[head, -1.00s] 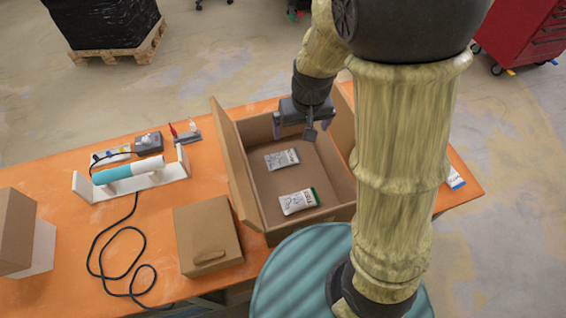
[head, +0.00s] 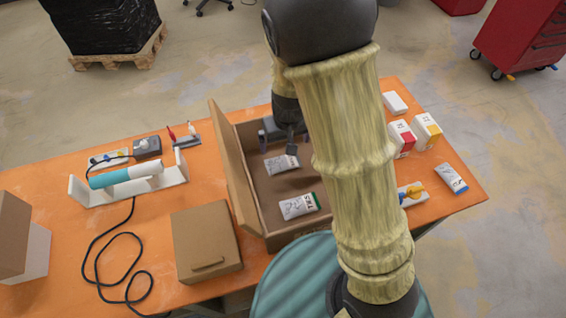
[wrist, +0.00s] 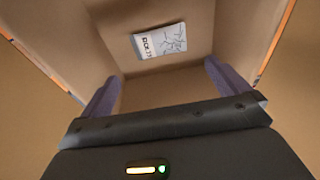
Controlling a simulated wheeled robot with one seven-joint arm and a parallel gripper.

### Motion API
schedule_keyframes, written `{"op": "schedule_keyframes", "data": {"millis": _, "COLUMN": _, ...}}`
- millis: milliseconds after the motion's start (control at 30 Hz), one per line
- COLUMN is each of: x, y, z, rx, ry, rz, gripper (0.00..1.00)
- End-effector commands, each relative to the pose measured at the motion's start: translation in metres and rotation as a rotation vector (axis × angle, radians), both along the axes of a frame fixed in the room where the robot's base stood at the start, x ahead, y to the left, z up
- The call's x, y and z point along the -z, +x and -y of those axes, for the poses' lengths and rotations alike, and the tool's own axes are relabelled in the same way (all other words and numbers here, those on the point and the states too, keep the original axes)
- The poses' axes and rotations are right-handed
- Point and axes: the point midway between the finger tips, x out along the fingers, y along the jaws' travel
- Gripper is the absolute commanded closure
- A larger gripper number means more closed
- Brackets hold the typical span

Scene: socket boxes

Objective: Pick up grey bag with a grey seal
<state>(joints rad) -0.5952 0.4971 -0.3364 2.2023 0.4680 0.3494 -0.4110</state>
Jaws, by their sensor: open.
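The grey bag with a grey seal (head: 281,164) lies flat on the floor of the open cardboard box (head: 234,172), toward its far part. It also shows in the wrist view (wrist: 159,41), ahead of and between the fingers. A second bag, white with a green seal (head: 299,206), lies nearer in the same box. My gripper (head: 283,140) is over the far part of the box, just beyond the grey bag. In the wrist view my gripper (wrist: 160,85) is open and empty, apart from the bag. My arm hides the box's right side in the head view.
A closed cardboard box (head: 207,241) stands left of the open box. A sealer with a teal and white roll (head: 126,175) and a black cable lie further left.

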Motion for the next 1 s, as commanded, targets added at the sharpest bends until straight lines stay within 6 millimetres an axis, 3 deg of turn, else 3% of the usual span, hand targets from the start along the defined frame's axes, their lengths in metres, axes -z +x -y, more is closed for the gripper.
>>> {"op": "schedule_keyframes", "data": {"millis": 333, "x": 0.059, "y": 0.008, "z": -0.002, "rx": 0.002, "ry": -0.001, "rz": -0.003, "gripper": 0.00}}
{"op": "schedule_keyframes", "data": {"millis": 767, "x": 0.066, "y": 0.010, "z": -0.003, "rx": 0.000, "ry": 0.000, "rz": 0.000, "gripper": 0.00}}
{"op": "schedule_keyframes", "data": {"millis": 1000, "x": 0.087, "y": 0.014, "z": -0.002, "rx": 0.001, "ry": 0.000, "rz": -0.002, "gripper": 0.00}}
